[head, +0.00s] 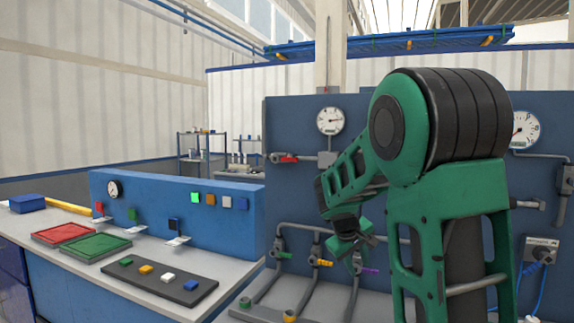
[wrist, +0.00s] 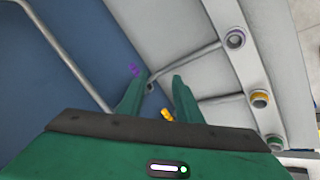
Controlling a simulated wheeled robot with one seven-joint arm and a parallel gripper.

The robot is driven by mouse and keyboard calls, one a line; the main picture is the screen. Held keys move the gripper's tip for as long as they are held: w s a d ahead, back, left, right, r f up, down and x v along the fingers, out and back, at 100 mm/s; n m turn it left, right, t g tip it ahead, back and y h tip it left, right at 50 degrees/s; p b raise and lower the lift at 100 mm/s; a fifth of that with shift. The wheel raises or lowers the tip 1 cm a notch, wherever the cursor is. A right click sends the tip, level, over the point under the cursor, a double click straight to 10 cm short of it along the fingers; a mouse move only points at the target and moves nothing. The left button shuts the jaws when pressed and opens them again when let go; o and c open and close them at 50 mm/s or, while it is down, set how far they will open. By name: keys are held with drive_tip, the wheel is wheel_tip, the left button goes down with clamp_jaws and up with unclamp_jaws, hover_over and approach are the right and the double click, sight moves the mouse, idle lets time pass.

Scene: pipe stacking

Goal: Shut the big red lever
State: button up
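The big red lever (head: 287,158) sits on a short pipe at the upper left of the blue panel, left of a pipe box and below a round gauge. It lies roughly level along the pipe. It does not show in the wrist view. My gripper (head: 358,247) is lower and to the right of it, apart from it, in front of the lower pipes. In the wrist view my gripper (wrist: 162,84) has its two green fingers apart with nothing between the tips.
A yellow lever (head: 321,262) and a purple lever (head: 370,270) are near my gripper, with a green lever (head: 283,254) to the left. Pipes run below them. A workbench (head: 60,236) with trays and coloured blocks stands at left. My arm hides part of the panel.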

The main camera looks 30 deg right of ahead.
drive_tip(key=w+r+n+t+h, duration=0.25)
drive_tip(key=w+r, duration=0.35)
drive_tip(key=w, duration=0.4)
drive_tip(key=n+t+h, duration=0.6)
approach(290, 160)
drive_tip(key=x, duration=1)
drive_tip(key=shift+w+d, duration=0.2)
drive_tip(key=shift+d, duration=0.05)
drive_tip(key=shift+w, duration=0.1)
drive_tip(key=shift+c, duration=0.6)
